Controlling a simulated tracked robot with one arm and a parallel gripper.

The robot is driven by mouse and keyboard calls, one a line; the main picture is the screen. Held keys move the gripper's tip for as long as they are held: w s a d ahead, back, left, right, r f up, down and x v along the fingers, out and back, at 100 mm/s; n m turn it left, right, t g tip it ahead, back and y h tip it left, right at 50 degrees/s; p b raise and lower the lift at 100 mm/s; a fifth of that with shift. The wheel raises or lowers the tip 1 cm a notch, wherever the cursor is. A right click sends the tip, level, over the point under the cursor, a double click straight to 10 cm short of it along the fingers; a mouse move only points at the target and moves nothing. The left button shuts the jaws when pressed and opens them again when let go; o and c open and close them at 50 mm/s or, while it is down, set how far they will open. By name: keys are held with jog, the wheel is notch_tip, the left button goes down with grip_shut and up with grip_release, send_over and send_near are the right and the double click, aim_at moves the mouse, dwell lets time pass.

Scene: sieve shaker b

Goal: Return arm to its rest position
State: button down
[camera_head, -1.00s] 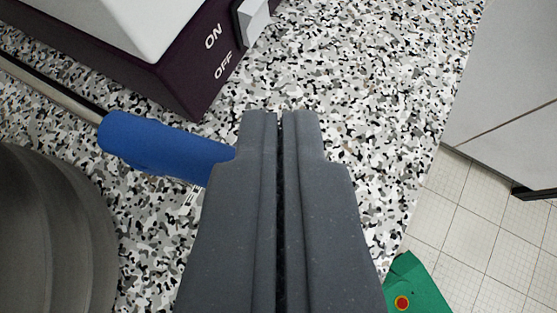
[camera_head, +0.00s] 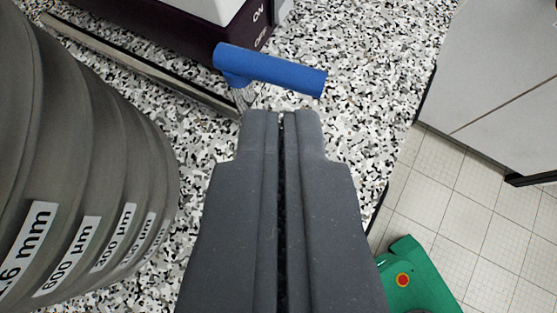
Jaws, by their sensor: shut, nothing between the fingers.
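My gripper (camera_head: 281,118) is in the lower middle of the view, pointing up the picture, with its two dark grey fingers closed together and nothing between them. It is above the speckled countertop (camera_head: 345,60). A blue handle (camera_head: 270,70) lies just beyond the fingertips in the picture, and a gap of countertop shows between them. A dark purple and white machine (camera_head: 190,28) with an ON/OFF marking is at the top, partly cut off.
A stack of grey sieves (camera_head: 90,130) with white size labels stands close on the left. A grey cabinet (camera_head: 500,70) is at the upper right. A green object (camera_head: 415,285) with a red button is at the lower right, over the tiled floor (camera_head: 470,220).

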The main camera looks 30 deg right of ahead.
jog(key=s+d+r+n+t+y, duration=0.1)
jog(key=s+d+r+n+t, duration=0.1)
jog(key=d+r, duration=0.4)
jog(key=s+d+r+n+t+y+p, duration=0.1)
jog(key=s+d+r, duration=0.4)
jog(key=r, duration=0.8)
jog(key=s+d+r+n+t+y+p, duration=0.1)
jog(key=s+d+r+n+t+y, duration=0.1)
jog(key=d+r, duration=0.6)
jog(key=shift+s+d+r+n+t+y, duration=0.25)
jog(key=shift+s+r+n+t+y, duration=0.15)
jog(key=shift+s+r+t+y, duration=0.4)
jog(key=c, duration=2)
grip_release()
jog(key=shift+s+d, duration=0.15)
jog(key=shift+s, duration=0.2)
jog(key=o, duration=0.6)
jog(key=shift+o, duration=0.2)
jog(key=shift+s, duration=0.15)
